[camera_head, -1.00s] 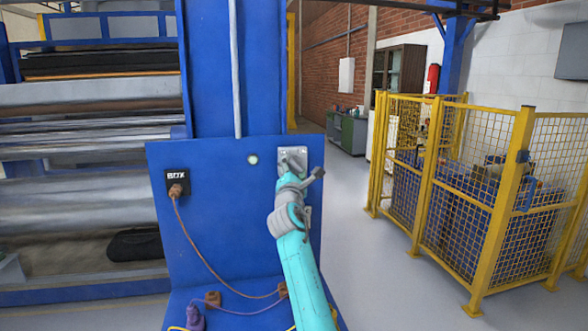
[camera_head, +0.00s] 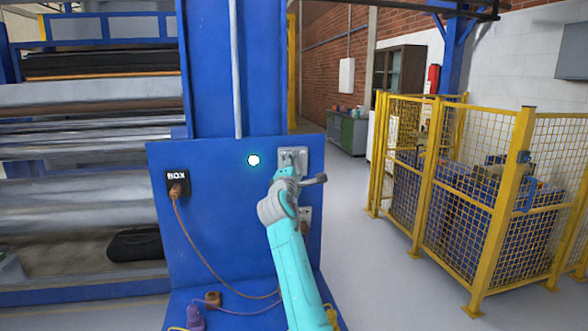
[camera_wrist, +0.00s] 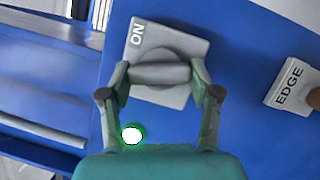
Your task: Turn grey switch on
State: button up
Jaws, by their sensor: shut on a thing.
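The grey switch is a square grey plate (camera_head: 295,153) on the blue panel, partly covered by my arm in the head view. In the wrist view its plate (camera_wrist: 190,44) carries the word ON at the upper left, and a round knob with a grey bar handle (camera_wrist: 160,73) stands at its middle. My gripper (camera_wrist: 161,83) is shut on this handle, one finger at each end of the bar. A round indicator light (camera_head: 253,160) left of the switch glows bright white; it also glows with a green rim in the wrist view (camera_wrist: 132,135).
A black BOX socket (camera_head: 177,182) with an orange-brown plug and cable is left on the panel (camera_head: 225,235). A grey EDGE plate (camera_wrist: 291,83) lies right of the switch in the wrist view. A yellow mesh fence (camera_head: 480,190) stands at the right, with clear floor before it.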

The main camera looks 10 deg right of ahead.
jog(key=m+g, duration=0.1)
jog(key=m, duration=0.2)
jog(key=m+g, duration=0.1)
jog(key=m, duration=0.2)
jog(key=shift+r+y, duration=0.15)
jog(key=shift+y, duration=0.15)
jog(key=m+g+y, duration=0.1)
jog(key=m, duration=0.1)
jog(key=m+g+y, duration=0.1)
jog(key=m, duration=0.2)
jog(key=shift+d+r, duration=0.1)
dwell(0.4)
jog(key=o, duration=1.1)
jog(key=shift+o, duration=0.2)
jog(key=v, duration=1.2)
